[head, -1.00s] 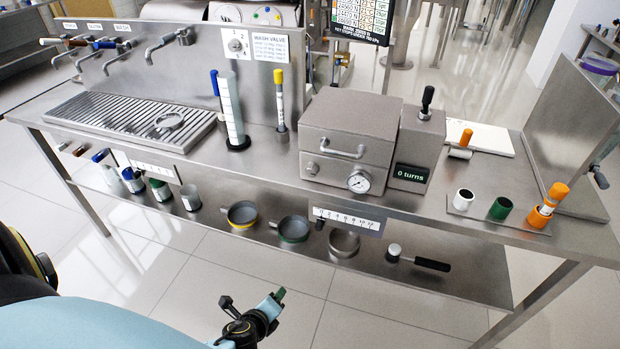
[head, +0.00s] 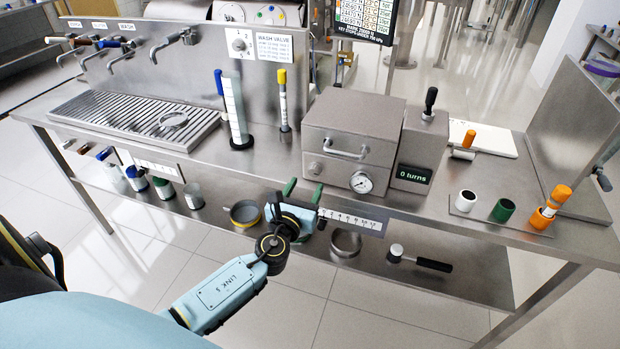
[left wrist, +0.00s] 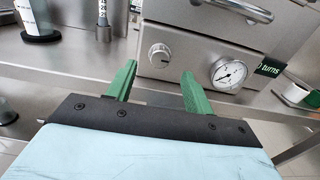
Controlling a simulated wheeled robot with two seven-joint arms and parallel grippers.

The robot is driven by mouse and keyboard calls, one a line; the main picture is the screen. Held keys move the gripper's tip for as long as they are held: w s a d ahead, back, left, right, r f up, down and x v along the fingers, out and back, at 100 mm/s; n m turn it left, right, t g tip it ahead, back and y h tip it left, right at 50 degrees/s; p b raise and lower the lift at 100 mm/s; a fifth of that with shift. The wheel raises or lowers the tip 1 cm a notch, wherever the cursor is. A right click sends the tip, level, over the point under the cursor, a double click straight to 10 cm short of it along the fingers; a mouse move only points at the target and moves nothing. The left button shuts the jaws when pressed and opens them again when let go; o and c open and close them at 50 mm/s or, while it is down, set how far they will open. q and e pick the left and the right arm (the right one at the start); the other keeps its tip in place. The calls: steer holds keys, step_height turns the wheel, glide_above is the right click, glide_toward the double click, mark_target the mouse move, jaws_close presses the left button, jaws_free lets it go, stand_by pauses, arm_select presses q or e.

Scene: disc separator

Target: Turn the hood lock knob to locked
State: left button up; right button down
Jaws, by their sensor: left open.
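The hood lock knob (head: 315,168) is a small round metal knob at the lower left of the grey separator box's front. It also shows in the left wrist view (left wrist: 159,55), with a mark on its face that is too small to read. The box (head: 351,130) has a bar handle (head: 346,150) and a round gauge (head: 361,182), and its hood is shut. My left gripper (head: 303,189) has green fingers spread apart and empty. It is in front of and below the knob, not touching it. In the left wrist view the knob appears beyond and between the fingertips (left wrist: 157,72). My right gripper is not seen.
A display reading "0 turns" (head: 414,174) is right of the gauge. A blue-capped cylinder (head: 234,113) and a yellow-capped tube (head: 283,105) stand left of the box. The bench's lower shelf (head: 450,280) holds several cups and a mallet (head: 420,260).

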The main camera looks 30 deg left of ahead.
mark_target(313, 173)
arm_select(q)
steer(key=shift+x, duration=2.1)
steer(key=c, duration=1)
